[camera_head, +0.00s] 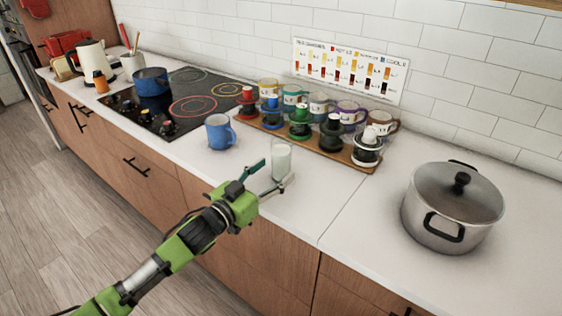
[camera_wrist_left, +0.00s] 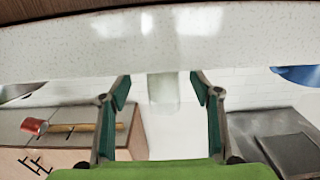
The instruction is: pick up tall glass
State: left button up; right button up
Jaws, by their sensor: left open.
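The tall glass (camera_head: 281,158) stands upright on the white counter, clear with a whitish look. My left gripper (camera_head: 274,175) is open at the counter's front side, its two fingers pointing toward the glass. In the left wrist view the glass (camera_wrist_left: 163,88) shows between the two open fingers of the gripper (camera_wrist_left: 160,84), roughly centred. I cannot tell whether either finger touches it. My right gripper is not in view.
A blue mug (camera_head: 220,132) stands left of the glass. A wooden tray (camera_head: 330,153) with mugs and several jars lies behind it. A lidded steel pot (camera_head: 440,222) stands at right, and a blue pot (camera_head: 151,83) is on the cooktop. The counter between glass and steel pot is clear.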

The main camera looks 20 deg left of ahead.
aim_at(275, 169)
pick_arm(q)
jog(key=x, duration=0.4)
jog(key=shift+w+f+p, duration=0.2)
jog(key=shift+w+p, duration=0.1)
jog(key=shift+p, duration=0.05)
jog(key=c, duration=1.4)
jog(key=shift+o, duration=0.2)
jog(key=shift+r, duration=0.2)
